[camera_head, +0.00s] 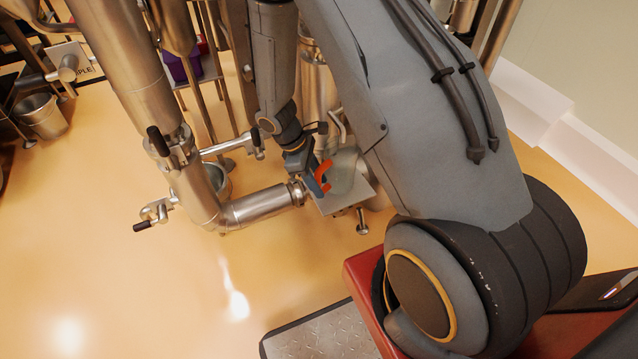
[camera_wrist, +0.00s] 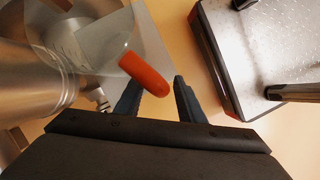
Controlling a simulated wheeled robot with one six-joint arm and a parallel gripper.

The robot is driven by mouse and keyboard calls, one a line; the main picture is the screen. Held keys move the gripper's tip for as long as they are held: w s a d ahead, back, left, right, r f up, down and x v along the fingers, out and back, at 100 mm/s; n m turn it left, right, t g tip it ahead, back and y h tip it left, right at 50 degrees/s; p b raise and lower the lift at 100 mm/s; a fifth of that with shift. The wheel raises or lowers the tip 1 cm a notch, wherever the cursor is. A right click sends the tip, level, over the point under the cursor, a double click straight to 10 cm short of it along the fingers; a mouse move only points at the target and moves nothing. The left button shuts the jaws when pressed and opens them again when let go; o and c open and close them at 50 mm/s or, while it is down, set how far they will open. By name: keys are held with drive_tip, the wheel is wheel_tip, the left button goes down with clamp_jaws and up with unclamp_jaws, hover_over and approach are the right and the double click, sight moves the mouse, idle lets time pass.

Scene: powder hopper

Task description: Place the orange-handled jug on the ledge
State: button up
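The jug (camera_head: 345,172) is clear and pale with an orange handle (camera_head: 323,176). In the head view it is over a small grey metal ledge (camera_head: 349,200) beside a steel pipe, and it looks upright. In the wrist view the handle (camera_wrist: 145,74) lies at the fingertips, with the clear jug body (camera_wrist: 100,42) to its upper left. My gripper (camera_head: 316,181) is at the handle; its two fingers (camera_wrist: 160,92) stand apart, with a gap between the handle and the right finger. I cannot tell whether the jug's base touches the ledge.
A thick steel pipe (camera_head: 258,206) runs close to the left of the ledge. A steel bucket (camera_head: 41,116) stands at the far left, and a purple container (camera_head: 183,68) is at the back. The yellow floor at the lower left is clear.

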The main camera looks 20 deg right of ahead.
drive_tip(key=p+v, duration=0.1)
drive_tip(key=v, duration=1)
drive_tip(key=s+a+r+m+t+y, duration=0.15)
drive_tip(key=s+r, duration=0.25)
drive_tip(key=r, duration=0.4)
drive_tip(key=s+a+r+m+y, duration=0.1)
drive_tip(key=s+a+r+m, duration=0.25)
drive_tip(key=r, duration=0.45)
drive_tip(key=s+a+r+m+y, duration=0.1)
drive_tip(key=s+a+r+m, duration=0.1)
drive_tip(key=s+r, duration=0.2)
drive_tip(key=s+a+r+m+y, duration=0.1)
drive_tip(key=s+r, duration=0.3)
drive_tip(key=s, duration=0.4)
drive_tip(key=shift+s+a+m+t, duration=0.4)
drive_tip(key=shift+a+m+t, duration=0.05)
drive_tip(key=shift+m, duration=0.25)
drive_tip(key=shift+r, duration=0.1)
drive_tip(key=d+r+m+p, duration=0.2)
drive_tip(key=d+r+p, duration=0.5)
drive_tip(key=p, duration=0.7)
drive_tip(key=shift+d, duration=0.5)
drive_tip(key=shift+h, duration=0.25)
drive_tip(key=shift+c, duration=0.5)
